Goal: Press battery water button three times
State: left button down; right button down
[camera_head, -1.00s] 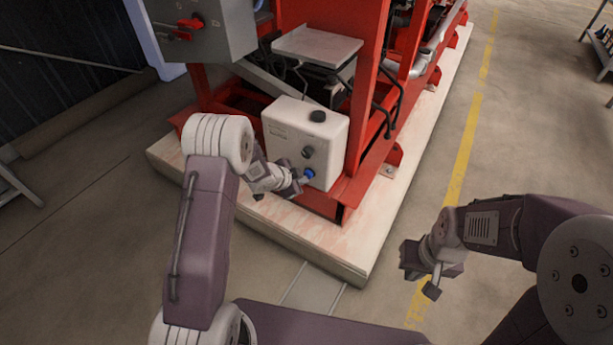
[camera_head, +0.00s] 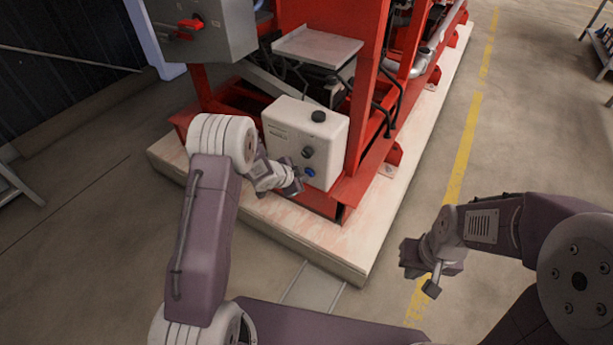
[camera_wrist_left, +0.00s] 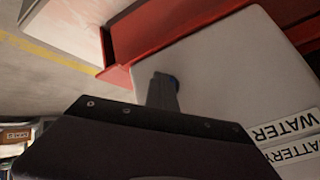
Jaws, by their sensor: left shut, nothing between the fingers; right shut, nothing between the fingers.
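The white box (camera_head: 288,140) stands on the red frame, with a black cap on top. On its front are a dark knob (camera_head: 307,152) and, below it, a blue button (camera_head: 309,172). My left gripper (camera_head: 299,180) is shut and empty, with its tip just left of the blue button; I cannot tell whether it touches. In the left wrist view the shut fingers (camera_wrist_left: 162,92) cover most of the blue button (camera_wrist_left: 175,82), and a label reading WATER (camera_wrist_left: 288,128) shows on the box. My right gripper (camera_head: 430,275) is shut and empty over the floor at the right.
The red pump frame (camera_head: 368,95) rises behind and right of the box, on a pale plinth (camera_head: 325,245). A grey control box (camera_head: 205,30) with a red switch is at the upper left. The floor around my right gripper is clear.

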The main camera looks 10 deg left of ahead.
pick_arm(q)
jog(key=shift+s+a+b, duration=0.2)
jog(key=shift+s+b, duration=0.05)
jog(key=shift+s, duration=0.35)
jog(key=shift+s+a+b, duration=0.2)
jog(key=shift+s, duration=0.35)
jog(key=s, duration=0.1)
jog(key=s+a, duration=0.1)
jog(key=s, duration=0.1)
jog(key=s+b, duration=0.1)
jog(key=shift+s+a, duration=0.35)
jog(key=shift+a, duration=0.05)
